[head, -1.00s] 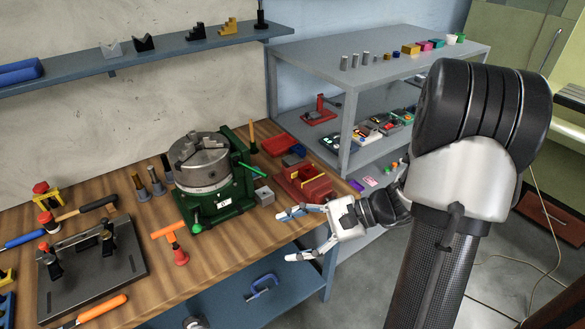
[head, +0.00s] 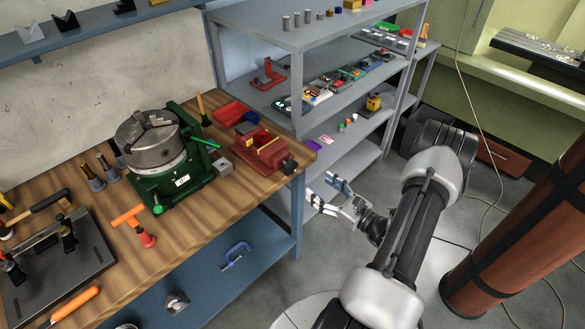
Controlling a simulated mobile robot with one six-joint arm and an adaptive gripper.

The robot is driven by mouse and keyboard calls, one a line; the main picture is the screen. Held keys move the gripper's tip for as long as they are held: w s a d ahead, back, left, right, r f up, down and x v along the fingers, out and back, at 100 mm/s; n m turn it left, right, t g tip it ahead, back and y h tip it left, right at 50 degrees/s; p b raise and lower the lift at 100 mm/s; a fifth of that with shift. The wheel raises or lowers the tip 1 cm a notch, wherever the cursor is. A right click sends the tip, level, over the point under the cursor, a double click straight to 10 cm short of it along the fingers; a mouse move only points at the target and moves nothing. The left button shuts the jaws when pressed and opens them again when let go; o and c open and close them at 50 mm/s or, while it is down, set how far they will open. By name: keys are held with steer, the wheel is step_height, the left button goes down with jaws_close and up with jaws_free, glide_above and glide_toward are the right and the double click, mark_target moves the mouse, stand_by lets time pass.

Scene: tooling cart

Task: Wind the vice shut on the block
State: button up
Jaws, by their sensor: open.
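The red vice (head: 250,152) stands at the right end of the wooden bench. A yellow piece (head: 268,143) shows between its jaws; I cannot tell if it is the block or whether it is clamped. A dark part (head: 290,165) sits at the vice's right end; a handle is not clear at this size. A grey metal block (head: 222,166) lies on the bench just left of the vice. My gripper (head: 323,190) is open and empty, out past the bench's right end, lower right of the vice and apart from it.
The green chuck fixture (head: 175,180) stands left of the vice, with a red tray (head: 234,113) behind. A grey shelf unit (head: 300,50) with small parts rises behind the bench's right end. A brown column (head: 520,240) stands at right.

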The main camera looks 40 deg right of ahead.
mark_target(294, 167)
steer(key=w, duration=0.4)
steer(key=w+b, duration=0.1)
steer(key=w, duration=0.3)
steer(key=w+a+b, duration=0.1)
steer(key=w, duration=0.4)
steer(key=shift+s, duration=0.1)
steer(key=shift+c, duration=0.4)
steer(key=c, duration=1)
steer(key=m, duration=0.3)
steer(key=shift+d+m, duration=0.1)
steer(key=shift+m, duration=0.2)
steer(key=shift+d+f+m+p, duration=0.1)
steer(key=shift+m+p, duration=0.35)
steer(key=shift+m, duration=1.55)
